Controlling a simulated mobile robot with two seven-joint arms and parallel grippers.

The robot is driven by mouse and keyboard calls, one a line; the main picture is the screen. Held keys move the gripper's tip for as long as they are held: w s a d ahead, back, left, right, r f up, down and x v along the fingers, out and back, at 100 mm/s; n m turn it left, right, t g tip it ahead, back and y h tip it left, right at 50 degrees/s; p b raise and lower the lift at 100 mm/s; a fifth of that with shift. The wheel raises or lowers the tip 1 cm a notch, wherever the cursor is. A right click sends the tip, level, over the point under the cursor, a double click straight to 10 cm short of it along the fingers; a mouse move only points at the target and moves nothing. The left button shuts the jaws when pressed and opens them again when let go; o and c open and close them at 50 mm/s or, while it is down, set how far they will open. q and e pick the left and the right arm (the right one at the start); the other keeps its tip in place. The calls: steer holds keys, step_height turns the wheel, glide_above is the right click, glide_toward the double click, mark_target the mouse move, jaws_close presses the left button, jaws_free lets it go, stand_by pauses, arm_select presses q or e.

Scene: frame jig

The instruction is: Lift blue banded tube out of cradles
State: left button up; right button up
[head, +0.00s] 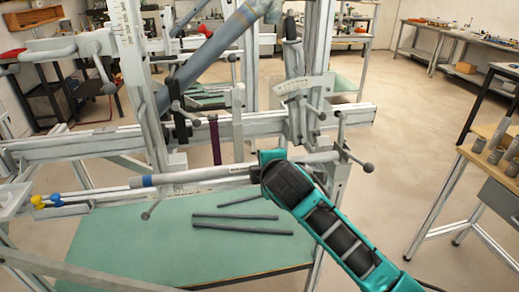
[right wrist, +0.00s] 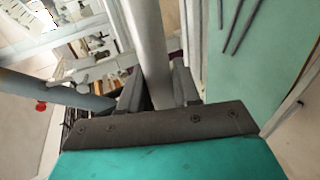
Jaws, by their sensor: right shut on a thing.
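The gripper hides part of the tube. I cannot tell whether the tube still touches its cradles. My left gripper is not in view.
Clamp handles with dark knobs (head: 367,167) stand near the tube's right end. A crossbeam (head: 100,142) and uprights are close behind. Blue and yellow knobs (head: 40,201) are at left. Dark rods (head: 243,228) lie on the green shelf (head: 130,240) below. Open floor lies right.

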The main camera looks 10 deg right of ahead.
steer(key=shift+r, duration=4.55)
